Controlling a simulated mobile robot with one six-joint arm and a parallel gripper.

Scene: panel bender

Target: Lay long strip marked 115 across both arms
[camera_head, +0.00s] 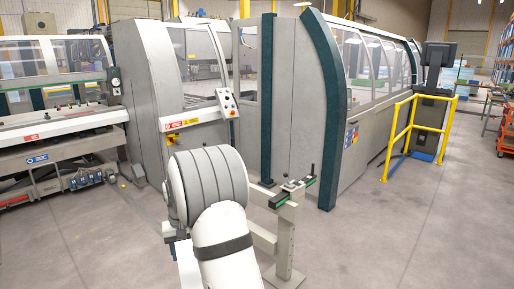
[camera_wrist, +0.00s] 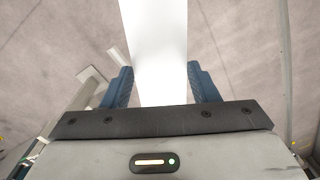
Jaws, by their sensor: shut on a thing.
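My gripper (camera_wrist: 160,70) has its two blue fingers shut on a long white strip (camera_wrist: 155,35), which runs away from the fingers past the top edge of the wrist view. No 115 marking is readable on it. A beige stand (camera_head: 286,238) rises just right of my arm, with a green-and-black topped arm (camera_head: 292,188) and a beam reaching left behind my arm. A second arm cannot be made out clearly.
The grey panel bender (camera_head: 292,100) stands close behind the stand. A control panel (camera_head: 227,103) hangs on its housing. Yellow railings (camera_head: 398,130) stand to the right, and a machine bed (camera_head: 60,140) is at left. The floor at right front is clear.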

